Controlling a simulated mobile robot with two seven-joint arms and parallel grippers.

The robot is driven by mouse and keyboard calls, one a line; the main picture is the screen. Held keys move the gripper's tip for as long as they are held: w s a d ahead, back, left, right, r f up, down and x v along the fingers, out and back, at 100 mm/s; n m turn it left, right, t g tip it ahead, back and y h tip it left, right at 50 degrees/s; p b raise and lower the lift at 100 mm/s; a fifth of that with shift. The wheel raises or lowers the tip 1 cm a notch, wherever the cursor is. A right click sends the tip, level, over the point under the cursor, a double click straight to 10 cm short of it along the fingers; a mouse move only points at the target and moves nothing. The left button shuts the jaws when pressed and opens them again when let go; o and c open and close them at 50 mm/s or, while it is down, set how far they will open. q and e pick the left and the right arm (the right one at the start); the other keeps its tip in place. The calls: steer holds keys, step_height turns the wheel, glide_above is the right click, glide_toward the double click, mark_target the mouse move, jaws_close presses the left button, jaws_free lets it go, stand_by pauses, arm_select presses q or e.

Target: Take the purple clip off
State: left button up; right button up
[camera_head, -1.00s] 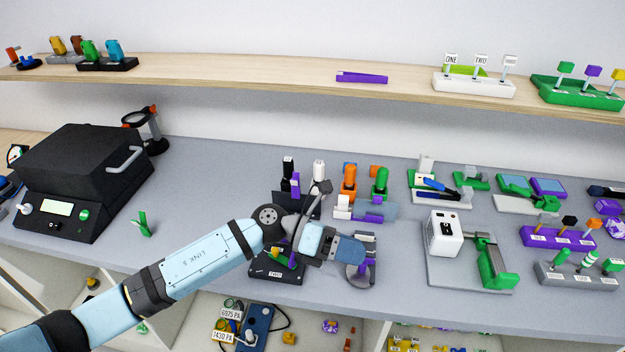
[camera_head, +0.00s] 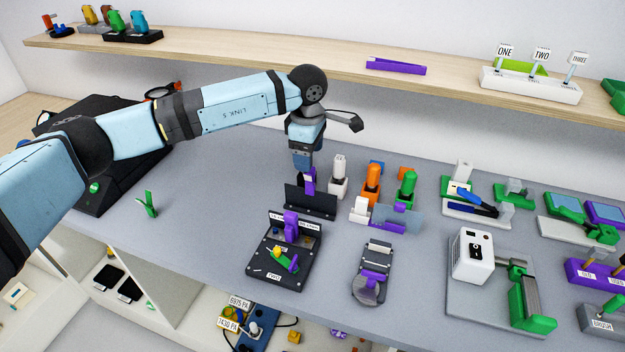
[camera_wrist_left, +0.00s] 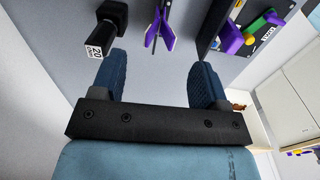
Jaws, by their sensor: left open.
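A purple clip (camera_head: 310,181) stands at the upper edge of a dark upright panel (camera_head: 311,202) on the bench. In the left wrist view the purple clip (camera_wrist_left: 160,32) sits ahead of my fingertips, roughly centred between them. My left gripper (camera_head: 302,162) points down just above and behind the clip; it is open and empty. In the wrist view its two blue fingers (camera_wrist_left: 157,78) are well apart, with the clip beyond them. I cannot tell whether a finger touches it. My right gripper is out of view.
A black post with a "20" label (camera_wrist_left: 106,28) stands close by the left finger in the wrist view. A black box (camera_head: 265,268) with purple, green and yellow parts lies in front. White (camera_head: 338,175), orange (camera_head: 371,183) and green (camera_head: 407,186) posts stand to the right.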

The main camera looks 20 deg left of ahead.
mark_target(310, 182)
arm_select(q)
step_height(310, 182, down, 4)
steer(key=shift+w+r+b, duration=0.1)
steer(key=shift+r+b, duration=0.15)
steer(key=shift+b, duration=0.35)
steer(key=shift+d+f+b, duration=0.1)
steer(key=shift+f+b, duration=0.2)
steer(key=shift+f, duration=0.5)
steer(key=shift+w+f, duration=0.1)
steer(key=shift+f, duration=0.4)
steer(key=shift+c, duration=0.5)
steer(key=c, duration=1.1)
steer(key=shift+c, duration=0.3)
steer(key=shift+r+p, duration=1.15)
steer(key=shift+r, duration=2.35)
